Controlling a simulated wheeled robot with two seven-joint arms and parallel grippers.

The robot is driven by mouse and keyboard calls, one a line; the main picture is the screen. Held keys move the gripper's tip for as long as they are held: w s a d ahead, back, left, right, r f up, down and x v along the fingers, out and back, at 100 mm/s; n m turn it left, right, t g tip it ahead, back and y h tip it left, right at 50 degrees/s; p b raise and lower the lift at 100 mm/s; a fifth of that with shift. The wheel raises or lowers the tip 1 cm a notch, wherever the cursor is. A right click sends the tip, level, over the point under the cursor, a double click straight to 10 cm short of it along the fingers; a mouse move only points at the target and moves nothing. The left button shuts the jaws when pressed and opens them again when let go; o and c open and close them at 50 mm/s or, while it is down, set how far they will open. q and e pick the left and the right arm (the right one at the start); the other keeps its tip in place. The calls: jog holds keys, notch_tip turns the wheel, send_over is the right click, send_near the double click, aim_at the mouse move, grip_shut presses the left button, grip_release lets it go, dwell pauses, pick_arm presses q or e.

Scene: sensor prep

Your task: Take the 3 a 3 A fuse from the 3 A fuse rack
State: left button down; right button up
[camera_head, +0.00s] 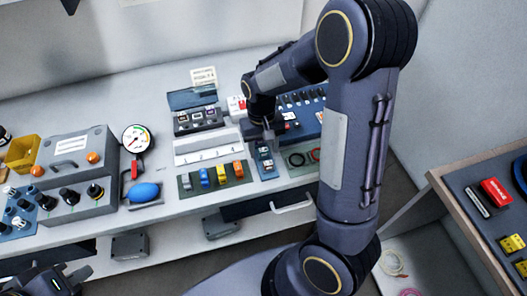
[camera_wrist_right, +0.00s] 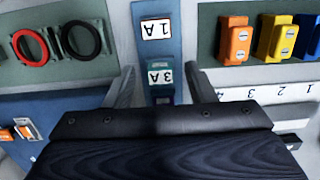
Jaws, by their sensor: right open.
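A narrow blue fuse rack (camera_head: 266,161) stands near the bench's front edge, right of the coloured blocks. In the right wrist view, a green-edged "3 A" label marks the 3 A fuse rack (camera_wrist_right: 161,73), with a "1 A" label (camera_wrist_right: 157,29) further along the blue strip. My right gripper (camera_wrist_right: 163,72) is open, with one finger on each side of the 3 A section; I see nothing held. In the head view, my right gripper (camera_head: 263,128) is over the back of the rack. The 3 A fuses are not clearly distinguishable. My left gripper (camera_head: 50,284) is at the bottom left, partly cut off.
A green mat with coloured blocks (camera_head: 221,176) and a white numbered strip (camera_head: 208,152) lie left of the rack. A mat with red and black rings (camera_head: 298,158) lies to its right. A blue bulb (camera_head: 144,192) and gauge (camera_head: 136,138) stand further left.

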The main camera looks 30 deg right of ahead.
aim_at(263, 152)
jog(key=shift+c, duration=0.4)
jog(key=c, duration=1)
jog(key=shift+r, duration=0.1)
jog(key=shift+r, duration=0.5)
jog(key=shift+a+r, duration=0.2)
jog(key=shift+r, duration=1.05)
jog(key=s+a+r, duration=0.1)
jog(key=a+r, duration=0.2)
jog(key=a, duration=0.1)
jog(key=s+a+r, duration=0.1)
jog(key=a+r, duration=0.2)
jog(key=a, duration=0.1)
jog(key=s+a+r, duration=0.2)
jog(key=a+r, duration=0.1)
jog(key=a, duration=0.2)
jog(key=shift+r, duration=0.2)
